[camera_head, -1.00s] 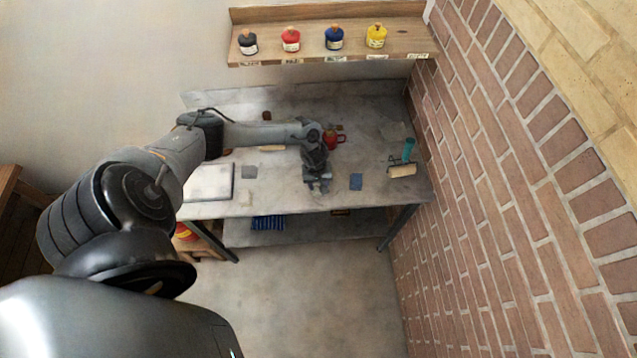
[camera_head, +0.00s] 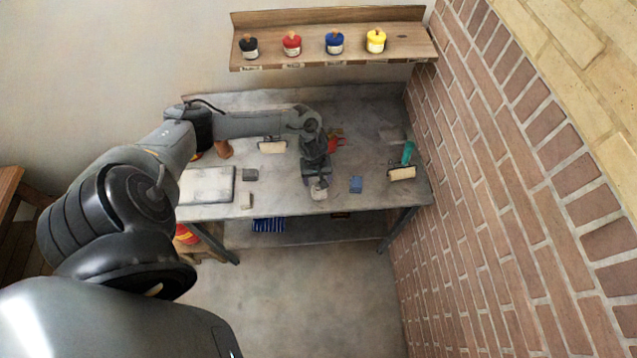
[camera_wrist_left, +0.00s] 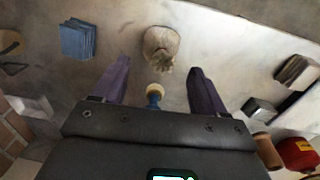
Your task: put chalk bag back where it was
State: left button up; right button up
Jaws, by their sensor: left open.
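A small pale beige bag, which looks like the chalk bag (camera_head: 319,192), rests on the workbench (camera_head: 285,205) near its front edge. In the left wrist view the chalk bag (camera_wrist_left: 161,44) has a gathered top facing the gripper. My left gripper (camera_head: 317,179) is just behind and above the bag in the head view. In the left wrist view my left gripper (camera_wrist_left: 158,66) is open, with its two dark fingers spread and the bag just beyond their tips, apart from them. My right gripper is not in view.
A blue stack (camera_head: 356,184) lies right of the bag, with a roller (camera_head: 402,173) and teal object (camera_head: 408,152) farther right. Left are a grey block (camera_head: 250,174), a beige block (camera_head: 245,200) and a pale slab (camera_head: 207,185). A wall shelf (camera_head: 400,48) holds coloured jars.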

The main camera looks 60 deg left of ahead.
pick_arm(q)
notch_tip(320, 180, up, 5)
jog(key=shift+s+r, duration=0.1)
jog(key=shift+s, duration=0.05)
jog(key=shift+d+r, duration=0.1)
jog(key=shift+r, duration=0.1)
jog(key=w+d+m+t+h, duration=0.15)
jog(key=d+m+t, duration=0.5)
jog(key=d, duration=1.45)
jog(key=s+d+r+m+g+y, duration=0.1)
jog(key=s+d+r+m+g, duration=0.1)
jog(key=s+d+r+m, duration=0.4)
jog(key=s+a+r+m+g, duration=0.1)
jog(key=s+a+r+m, duration=0.1)
jog(key=s+r, duration=0.3)
jog(key=shift+s+a+m+g+y, duration=0.3)
jog(key=shift+s+m, duration=0.25)
jog(key=shift+s, duration=0.4)
jog(key=shift+r+p, duration=0.15)
jog(key=shift+p, duration=0.2)
